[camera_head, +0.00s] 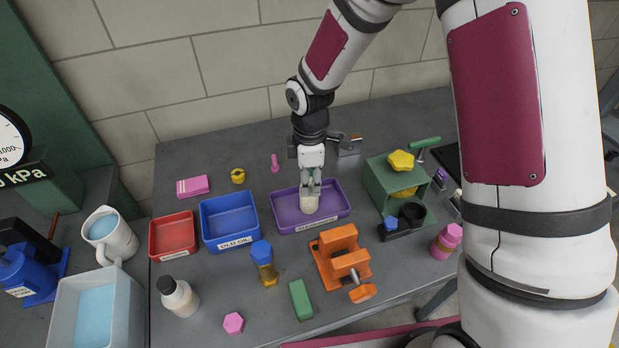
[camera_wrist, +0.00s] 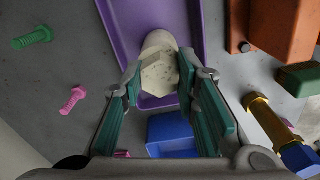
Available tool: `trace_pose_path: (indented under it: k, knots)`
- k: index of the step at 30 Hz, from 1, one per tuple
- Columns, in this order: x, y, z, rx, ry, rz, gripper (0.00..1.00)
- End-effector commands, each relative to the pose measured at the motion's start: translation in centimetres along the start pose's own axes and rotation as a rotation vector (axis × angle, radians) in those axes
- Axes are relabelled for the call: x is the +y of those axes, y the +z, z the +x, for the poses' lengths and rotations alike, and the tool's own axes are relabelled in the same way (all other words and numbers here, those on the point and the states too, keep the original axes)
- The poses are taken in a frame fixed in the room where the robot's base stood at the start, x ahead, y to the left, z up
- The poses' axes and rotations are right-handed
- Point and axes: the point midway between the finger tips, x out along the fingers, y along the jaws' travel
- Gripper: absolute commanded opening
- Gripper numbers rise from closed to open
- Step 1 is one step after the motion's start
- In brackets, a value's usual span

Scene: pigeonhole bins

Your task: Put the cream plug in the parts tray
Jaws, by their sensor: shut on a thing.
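The cream plug (camera_head: 310,204) is held between the fingers of my gripper (camera_head: 311,187). The plug is over the purple tray (camera_head: 284,213), inside its outline in the head view. In the wrist view the plug (camera_wrist: 160,50) is pale and rounded, with flat facets towards the camera. The green-padded fingers (camera_wrist: 161,75) close on its two sides. The purple tray (camera_wrist: 119,30) lies behind it. I cannot tell whether the plug touches the tray floor. The tray's front label is too small to read surely.
A blue bin (camera_head: 230,219) labelled OLD OIL and a red bin (camera_head: 173,235) stand left of the purple tray. An orange vise (camera_head: 340,257) stands close in front. A green box (camera_head: 384,178) with a yellow knob is to the right. A pink bolt (camera_head: 275,162) lies behind.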

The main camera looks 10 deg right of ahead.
Motion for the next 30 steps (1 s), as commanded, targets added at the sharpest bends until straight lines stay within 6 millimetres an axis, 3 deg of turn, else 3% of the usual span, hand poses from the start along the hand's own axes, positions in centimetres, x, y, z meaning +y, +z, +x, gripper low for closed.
trace_pose_path:
  k: [5, 6, 8, 15, 23, 30]
  knots:
    - [0.03, -0.01, 0.31, 0.0, 0.0, 0.0, 0.0]
    - [0.03, -0.01, 0.28, 0.0, 0.001, 0.0, 0.35]
    - [0.02, -0.01, 0.27, 0.0, 0.001, 0.0, 0.48]
    - [0.0, 0.0, 0.28, 0.0, 0.0, 0.0, 0.51]
    - [-0.02, 0.01, 0.32, 0.0, -0.001, 0.0, 1.0]
    - [-0.01, 0.01, 0.3, 0.0, -0.001, 0.0, 1.0]
